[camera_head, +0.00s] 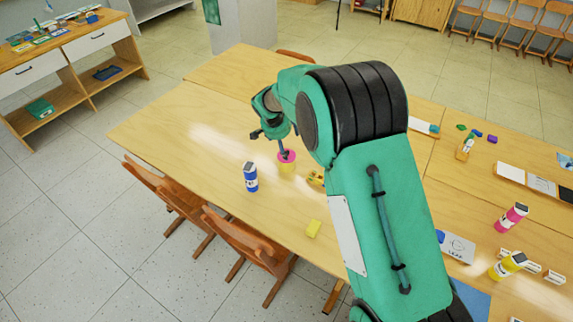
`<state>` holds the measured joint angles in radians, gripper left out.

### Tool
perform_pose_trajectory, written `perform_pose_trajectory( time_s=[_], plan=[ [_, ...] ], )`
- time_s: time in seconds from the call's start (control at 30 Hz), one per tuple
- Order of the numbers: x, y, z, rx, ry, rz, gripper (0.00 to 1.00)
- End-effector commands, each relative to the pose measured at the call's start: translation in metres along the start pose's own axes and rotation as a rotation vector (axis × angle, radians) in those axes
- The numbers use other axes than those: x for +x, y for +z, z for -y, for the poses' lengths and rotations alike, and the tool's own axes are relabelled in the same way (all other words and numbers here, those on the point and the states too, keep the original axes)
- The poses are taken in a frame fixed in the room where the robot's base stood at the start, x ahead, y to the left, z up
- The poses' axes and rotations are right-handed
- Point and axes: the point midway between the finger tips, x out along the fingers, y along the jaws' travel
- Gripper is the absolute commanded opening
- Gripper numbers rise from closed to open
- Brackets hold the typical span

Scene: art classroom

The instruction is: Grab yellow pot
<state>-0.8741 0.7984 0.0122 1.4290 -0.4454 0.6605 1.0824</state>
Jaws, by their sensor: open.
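My gripper (271,143) is open, just above and to the left of the pot. One dark finger is over or at the pink top; the other is out to the left. I cannot tell whether the finger touches the pot or reaches into it. My green arm comes in from the lower right and hides part of the table.
A blue bottle (250,177) stands left of the pot. A yellow block (313,228) lies nearer the front edge. A small yellow object (316,178) sits right of the pot, partly behind my arm. Wooden chairs (245,240) line the near edge. The table's left part is clear.

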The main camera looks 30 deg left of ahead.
Motion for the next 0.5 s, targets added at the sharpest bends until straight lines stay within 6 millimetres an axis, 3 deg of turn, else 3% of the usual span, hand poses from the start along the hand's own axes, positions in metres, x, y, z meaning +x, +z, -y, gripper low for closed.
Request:
perform_pose_trajectory(
  time_s=[0.13, 0.5],
  plan=[
    [0.0113, 0.0085, 0.0139, -0.003, -0.003, 0.000, 0.88],
    [0.0129, 0.0096, 0.0152, -0.003, -0.003, 0.000, 0.88]
  ],
)
